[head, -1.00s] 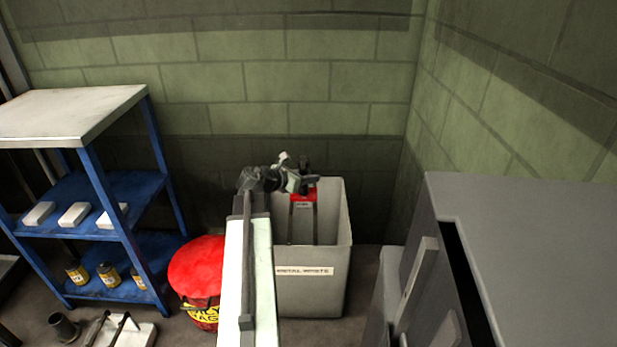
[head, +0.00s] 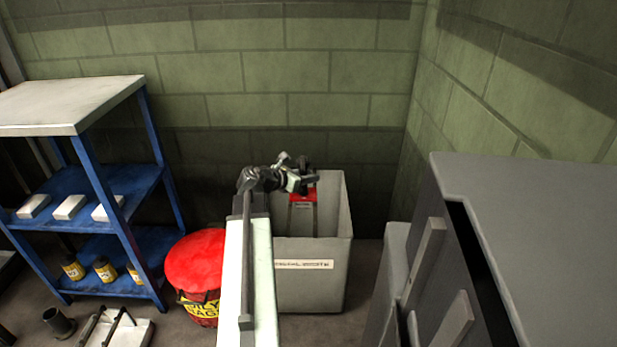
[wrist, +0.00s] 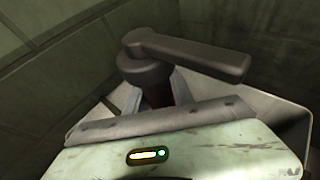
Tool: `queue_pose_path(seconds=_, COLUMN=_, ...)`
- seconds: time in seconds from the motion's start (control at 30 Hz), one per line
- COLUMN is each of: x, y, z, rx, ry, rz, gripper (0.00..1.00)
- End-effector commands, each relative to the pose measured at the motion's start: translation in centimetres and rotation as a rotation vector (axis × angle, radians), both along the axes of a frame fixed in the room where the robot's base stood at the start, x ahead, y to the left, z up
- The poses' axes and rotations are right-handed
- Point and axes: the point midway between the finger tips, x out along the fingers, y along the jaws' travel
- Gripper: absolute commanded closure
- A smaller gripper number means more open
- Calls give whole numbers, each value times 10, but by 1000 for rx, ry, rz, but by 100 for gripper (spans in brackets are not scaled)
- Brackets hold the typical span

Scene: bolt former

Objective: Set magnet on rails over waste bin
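The waste bin (head: 310,285) is a tall grey open box with a "METAL WASTE" label, against the back wall. My gripper (head: 300,181) is above its open top. A red block with a grey label, apparently the magnet (head: 303,195), hangs just below my gripper, with greyish strips under it inside the bin opening. In the wrist view, a dark bar handle on a round post (wrist: 185,55) stands between my pale fingers (wrist: 155,95), which appear closed on the post.
A red-topped drum (head: 196,262) stands left of the bin. A blue shelf (head: 115,215) with white blocks and yellow cans is further left. A grey cabinet (head: 540,220) with a raised edge stands close on the right. Walls close off the back and right.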

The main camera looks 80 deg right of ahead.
Motion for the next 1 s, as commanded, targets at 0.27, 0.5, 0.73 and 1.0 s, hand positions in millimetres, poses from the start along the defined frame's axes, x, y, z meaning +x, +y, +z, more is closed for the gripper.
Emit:
queue_pose_path(seconds=0.27, x=0, y=0, z=0, rx=0, ry=0, rz=0, gripper=47)
queue_pose_path(seconds=0.5, x=8, y=10, z=7, rx=1, ry=0, rz=2, gripper=47)
queue_pose_path(seconds=0.73, x=33, y=44, z=26, rx=1, ry=-1, rz=3, gripper=47)
queue_pose_path(seconds=1.0, x=45, y=57, z=30, rx=0, ry=0, rz=1, gripper=47)
